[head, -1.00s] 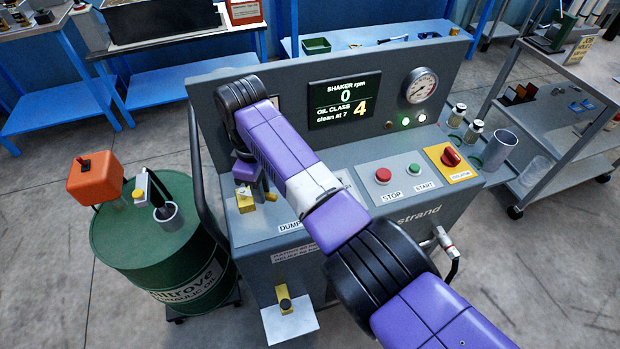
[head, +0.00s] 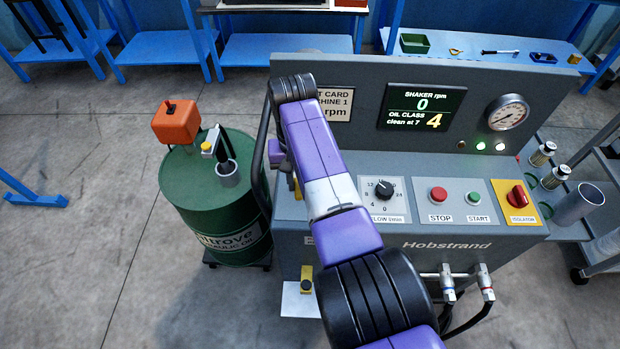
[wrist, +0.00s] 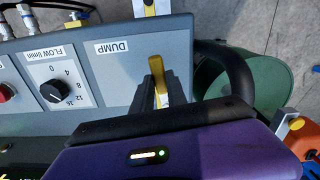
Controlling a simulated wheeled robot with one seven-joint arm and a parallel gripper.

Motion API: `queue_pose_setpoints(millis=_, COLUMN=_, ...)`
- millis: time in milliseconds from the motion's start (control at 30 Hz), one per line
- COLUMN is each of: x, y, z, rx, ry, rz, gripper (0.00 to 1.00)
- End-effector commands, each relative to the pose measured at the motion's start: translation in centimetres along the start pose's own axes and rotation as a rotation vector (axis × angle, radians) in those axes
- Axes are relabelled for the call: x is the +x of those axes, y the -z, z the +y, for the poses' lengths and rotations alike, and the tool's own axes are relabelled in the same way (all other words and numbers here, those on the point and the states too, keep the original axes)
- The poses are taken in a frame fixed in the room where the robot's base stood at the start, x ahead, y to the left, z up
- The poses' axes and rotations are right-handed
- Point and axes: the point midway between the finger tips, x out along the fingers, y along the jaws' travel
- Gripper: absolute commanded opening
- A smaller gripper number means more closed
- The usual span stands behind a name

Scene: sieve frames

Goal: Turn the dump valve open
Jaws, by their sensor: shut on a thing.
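The dump valve's yellow handle (wrist: 157,72) stands beside the DUMP label (wrist: 113,48) at the end of the grey panel in the wrist view. My gripper (wrist: 160,88) is shut on this handle, with a dark finger on each side of it. The handle points roughly up and down in the wrist picture. In the head view my purple arm hides most of the valve and my fingers; only a small yellow bit (head: 297,187) shows beside the arm. The valve's body is hidden, so I cannot tell how far it is turned.
A green oil drum (head: 205,195) with an orange box (head: 176,122) on it stands left of the machine. A dark curved rail (wrist: 238,75) runs close beside my gripper. The flow knob (head: 384,188), stop button (head: 438,194) and red isolator (head: 517,196) line the panel.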

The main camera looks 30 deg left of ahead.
Motion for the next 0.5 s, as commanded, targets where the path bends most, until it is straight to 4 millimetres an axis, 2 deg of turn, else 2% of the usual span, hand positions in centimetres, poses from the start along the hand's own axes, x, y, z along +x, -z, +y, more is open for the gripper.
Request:
queue_pose_setpoints(millis=200, x=-0.14, y=0.09, z=-0.78, rx=0.093, ry=0.002, rz=0.001, gripper=0.0)
queue_pose_setpoints(millis=500, x=-0.14, y=0.15, z=-1.0, rx=0.143, ry=0.002, rz=0.002, gripper=0.0)
